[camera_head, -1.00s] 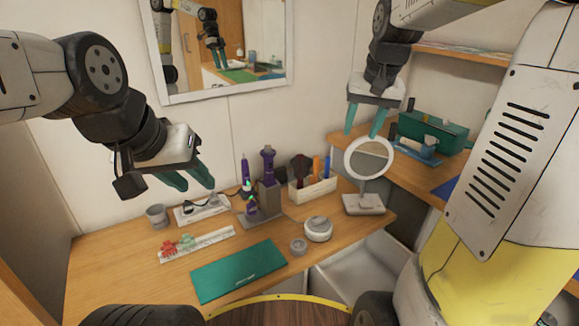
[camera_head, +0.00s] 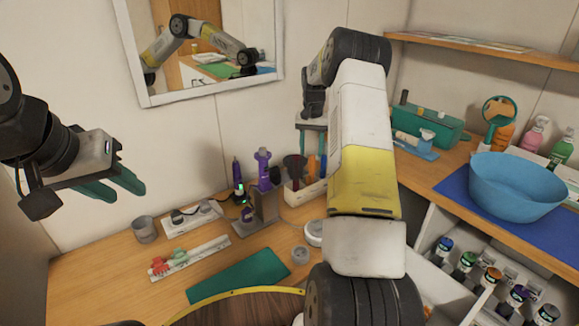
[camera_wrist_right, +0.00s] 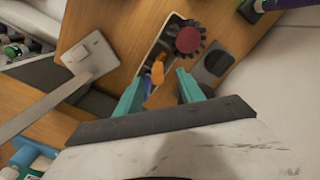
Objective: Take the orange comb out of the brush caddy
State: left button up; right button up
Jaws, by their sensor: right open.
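The brush caddy (camera_head: 291,198) is a pale box at the back of the desk, holding a dark round brush (camera_head: 294,168) and the orange comb (camera_head: 311,168). My right gripper (camera_head: 312,147) is open and empty, pointing down above the caddy's right part. In the right wrist view, the comb's orange top (camera_wrist_right: 157,72) shows between the open fingers (camera_wrist_right: 157,88), with a blue handle (camera_wrist_right: 178,84) close beside it. I cannot tell whether a finger touches the comb. My left gripper (camera_head: 115,187) is open and empty in the air at the left.
A purple styling tool (camera_head: 263,170) stands in a grey holder left of the caddy. My right arm hides part of the desk. A blue basin (camera_head: 515,185) is on the right counter.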

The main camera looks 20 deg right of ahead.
aim_at(312, 175)
jog(key=f, duration=0.7)
jog(key=shift+d+f, duration=0.2)
jog(key=shift+d, duration=0.05)
grip_shut()
